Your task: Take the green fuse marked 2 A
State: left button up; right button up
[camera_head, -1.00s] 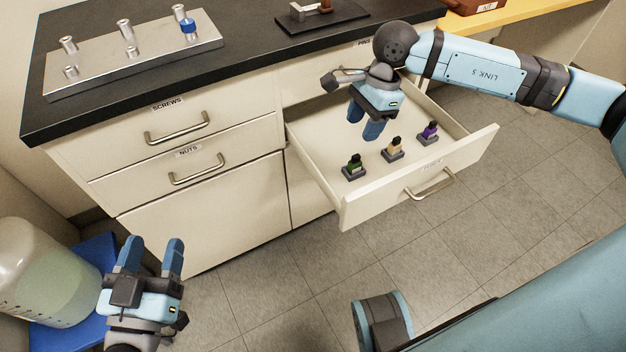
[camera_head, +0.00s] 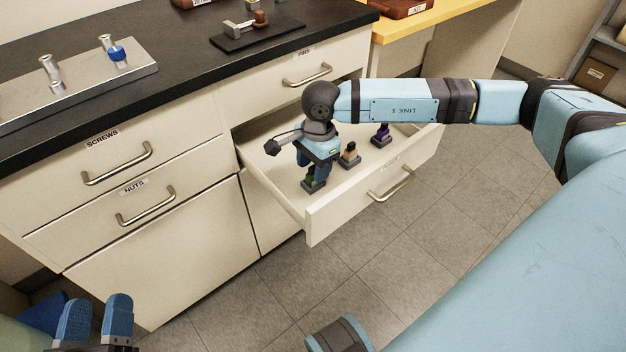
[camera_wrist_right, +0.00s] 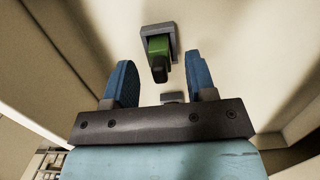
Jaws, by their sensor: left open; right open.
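The green fuse (camera_wrist_right: 158,48) stands in a small grey holder inside the open drawer (camera_head: 322,222). In the head view the green fuse (camera_head: 309,182) is partly hidden by my right gripper (camera_head: 312,172), which is over it. In the right wrist view my right gripper (camera_wrist_right: 160,85) is open, with the fuse a little beyond its fingertips, between their lines. The fuse's marking cannot be read. My left gripper (camera_head: 96,310) is open and empty at the lower left, away from the drawer.
A tan fuse (camera_head: 350,152) and a purple fuse (camera_head: 381,132) stand in holders to the right in the same drawer. The drawer walls rise around them. Closed drawers with handles (camera_head: 117,163) are at left. The black counter (camera_head: 190,62) holds a metal rack.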

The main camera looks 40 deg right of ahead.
aim_at(312, 167)
jog(key=shift+a+f, duration=0.2)
jog(key=shift+f, duration=1.05)
pick_arm(q)
jog(key=shift+w+f+g, duration=0.1)
jog(key=shift+f+g, duration=0.2)
jog(key=shift+f, duration=0.35)
pick_arm(e)
grip_shut()
jog(key=shift+r, duration=0.1)
notch_tip(312, 167, up, 10)
jog(key=p, duration=0.2)
jog(key=shift+p, duration=0.4)
pick_arm(q)
jog(key=shift+a+f+g+y+p, duration=0.5)
jog(key=shift+a+f+y+p, duration=0.5)
jog(key=shift+y+p, duration=0.1)
pick_arm(e)
notch_tip(312, 167, up, 10)
